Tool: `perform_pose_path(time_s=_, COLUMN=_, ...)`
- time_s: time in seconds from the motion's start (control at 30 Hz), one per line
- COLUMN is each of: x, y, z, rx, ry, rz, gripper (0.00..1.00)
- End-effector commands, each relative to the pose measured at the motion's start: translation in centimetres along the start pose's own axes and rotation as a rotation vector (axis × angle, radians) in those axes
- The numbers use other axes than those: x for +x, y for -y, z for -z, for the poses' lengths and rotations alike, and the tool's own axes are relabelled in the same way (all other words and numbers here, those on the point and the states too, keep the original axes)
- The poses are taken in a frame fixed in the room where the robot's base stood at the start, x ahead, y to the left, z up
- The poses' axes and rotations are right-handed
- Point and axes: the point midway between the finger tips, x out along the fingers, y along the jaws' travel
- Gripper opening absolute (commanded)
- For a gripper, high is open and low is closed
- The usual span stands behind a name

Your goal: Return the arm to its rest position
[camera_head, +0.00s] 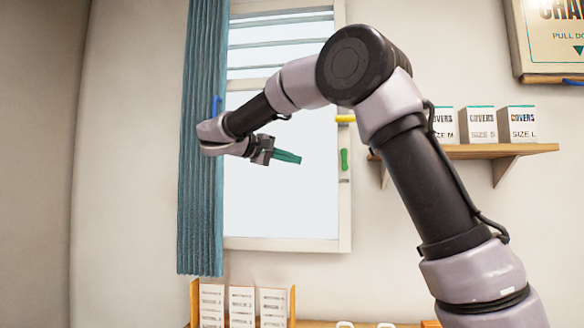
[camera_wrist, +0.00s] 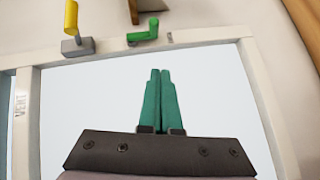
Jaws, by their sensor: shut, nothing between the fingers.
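My gripper (camera_head: 288,157) has green fingers and hangs in the air in front of the window pane in the head view. In the wrist view my gripper (camera_wrist: 160,75) shows its two green fingers together, with nothing between them. My arm is raised and bent, with its forearm reaching left across the window. A gap between the fingertips and the window cannot be measured from these views.
The window frame (camera_head: 345,215) has a yellow handle (camera_head: 345,118) and a green handle (camera_head: 344,160) on its right side. A blue curtain (camera_head: 200,150) hangs left. A wall shelf (camera_head: 520,150) with boxes is right. A wooden rack (camera_head: 194,300) with white boxes stands below.

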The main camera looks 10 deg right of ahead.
Motion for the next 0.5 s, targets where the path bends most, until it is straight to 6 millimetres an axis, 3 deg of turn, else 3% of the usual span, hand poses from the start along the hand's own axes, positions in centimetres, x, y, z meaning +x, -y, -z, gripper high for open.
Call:
perform_pose_path(time_s=0.17, x=0.1, y=0.0, z=0.0, rx=0.0, ry=0.001, rz=0.001, gripper=0.0)
perform_pose_path(time_s=0.27, x=1.1, y=0.0, z=-0.8, rx=-0.006, ry=0.014, rz=0.03, gripper=0.0)
perform_pose_path(time_s=0.37, x=4.1, y=0.1, z=-3.4, rx=-0.021, ry=0.049, rz=0.129, gripper=0.0)
perform_pose_path(time_s=0.5, x=9.1, y=1.8, z=-10.4, rx=-0.015, ry=0.113, rz=0.386, gripper=0.0)
